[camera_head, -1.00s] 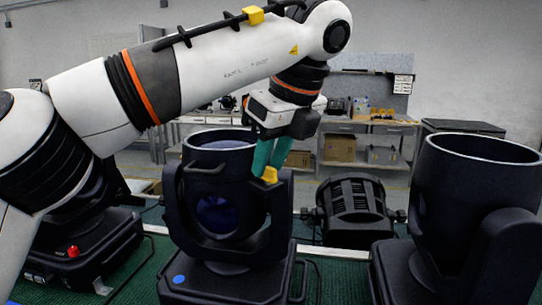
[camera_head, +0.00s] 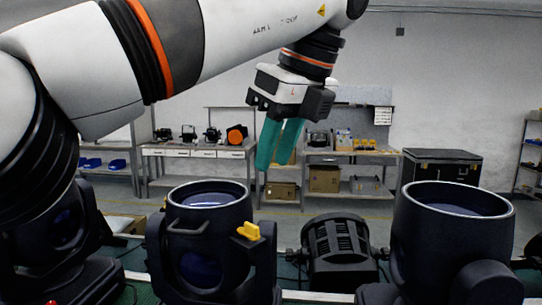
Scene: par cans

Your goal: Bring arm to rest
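My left gripper (camera_head: 274,166) hangs fingers-down near the middle of the head view, at the end of the white arm that comes in from the left. Its two teal fingers are slightly apart, with nothing seen between them. It is above and behind the middle black par can (camera_head: 208,215) in the picture, clear of it. A yellow knob (camera_head: 249,231) sits on the right side of that can's yoke. My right gripper is out of view.
A larger open black can (camera_head: 455,245) stands at right. A ribbed black lamp (camera_head: 338,245) lies between the two cans. Another dark fixture (camera_head: 70,225) is at left, partly behind my arm. Workbenches (camera_head: 205,152) and a black case (camera_head: 440,167) stand at the back.

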